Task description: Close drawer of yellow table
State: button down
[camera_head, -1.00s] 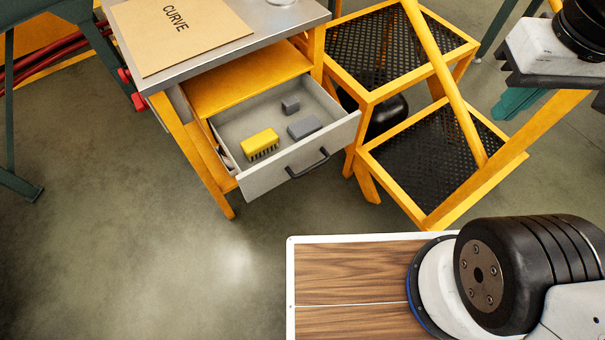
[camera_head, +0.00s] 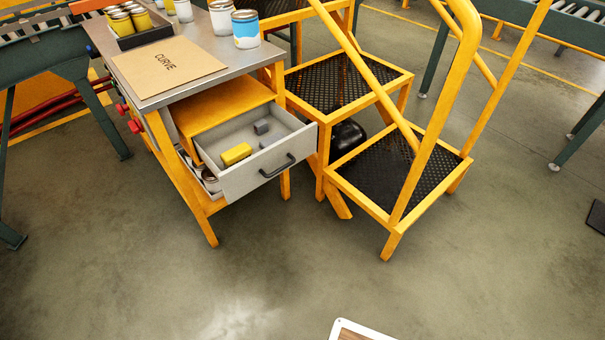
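The yellow table (camera_head: 183,221) stands left of centre, with a grey metal top and yellow legs. Its grey drawer (camera_head: 243,181) is pulled out toward the lower right and shows its inside. A dark curved handle (camera_head: 277,167) is on the drawer front. My gripper is not in view, and nothing touches the drawer.
Yellow steps (camera_head: 398,219) with black mesh treads stand close to the drawer's right. A cardboard sheet marked CURVE (camera_head: 168,68) and several paint cans (camera_head: 246,29) are on the tabletop. Conveyors stand at far left and right. The floor (camera_head: 290,265) before the drawer is clear.

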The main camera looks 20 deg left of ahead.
aim_at(300, 142)
jog(key=u, duration=0.75)
jog(key=i, duration=0.8)
jog(key=u, duration=0.2)
